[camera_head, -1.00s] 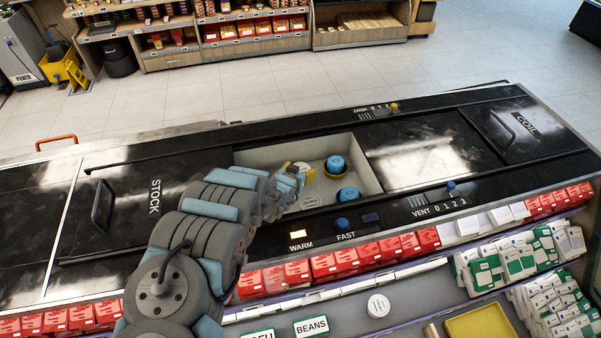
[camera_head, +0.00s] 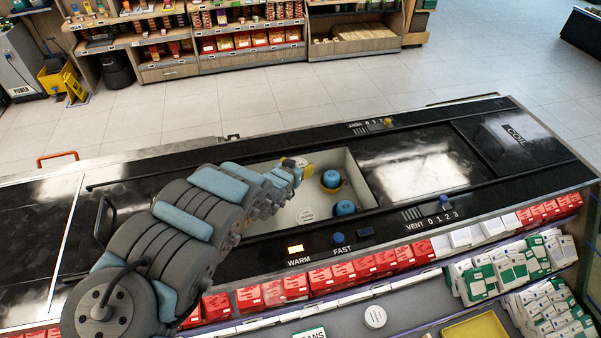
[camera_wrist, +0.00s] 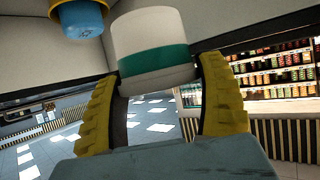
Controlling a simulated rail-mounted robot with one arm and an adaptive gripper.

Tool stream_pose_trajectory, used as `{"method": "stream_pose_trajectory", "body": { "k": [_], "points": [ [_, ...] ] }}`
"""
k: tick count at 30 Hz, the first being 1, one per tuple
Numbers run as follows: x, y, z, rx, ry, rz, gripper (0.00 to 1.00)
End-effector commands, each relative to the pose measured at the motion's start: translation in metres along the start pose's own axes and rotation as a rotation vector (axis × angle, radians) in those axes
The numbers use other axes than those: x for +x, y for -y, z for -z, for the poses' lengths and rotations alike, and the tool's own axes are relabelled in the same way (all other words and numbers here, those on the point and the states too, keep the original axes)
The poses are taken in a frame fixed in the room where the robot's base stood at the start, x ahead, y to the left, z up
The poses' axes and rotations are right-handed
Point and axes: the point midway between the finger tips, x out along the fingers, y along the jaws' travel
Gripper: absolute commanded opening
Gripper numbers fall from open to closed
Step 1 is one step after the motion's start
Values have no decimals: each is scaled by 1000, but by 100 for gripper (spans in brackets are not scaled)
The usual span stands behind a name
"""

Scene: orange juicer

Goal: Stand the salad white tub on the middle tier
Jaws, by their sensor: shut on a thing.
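My gripper (camera_head: 298,168) has yellow fingers and is over the open well of the counter, near its back wall. In the wrist view my gripper (camera_wrist: 165,105) is shut on a white tub (camera_wrist: 150,32) with a green band, held between the two fingers. In the head view the tub is mostly hidden by the fingers, and its label cannot be read. Another white round lid (camera_head: 307,215) with small print is in the well. Which tier is the middle one cannot be told.
Two blue-topped tubs (camera_head: 331,179) (camera_head: 345,208) stand in the well (camera_head: 352,168), right of my gripper. One blue tub (camera_wrist: 82,18) also shows in the wrist view. In front are red boxes (camera_head: 320,281), a grey shelf with a white round tub (camera_head: 375,316), and a yellow tray (camera_head: 476,331).

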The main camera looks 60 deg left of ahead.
Motion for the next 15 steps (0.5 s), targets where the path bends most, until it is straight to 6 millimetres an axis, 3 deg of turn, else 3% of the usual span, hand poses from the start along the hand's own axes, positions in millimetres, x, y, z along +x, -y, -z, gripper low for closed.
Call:
{"method": "stream_pose_trajectory", "body": {
  "k": [10,15],
  "points": [
    [-2,-1,4,-1,0,0,33],
    [8,-23,14,8,-1,-19,33]
  ]
}}
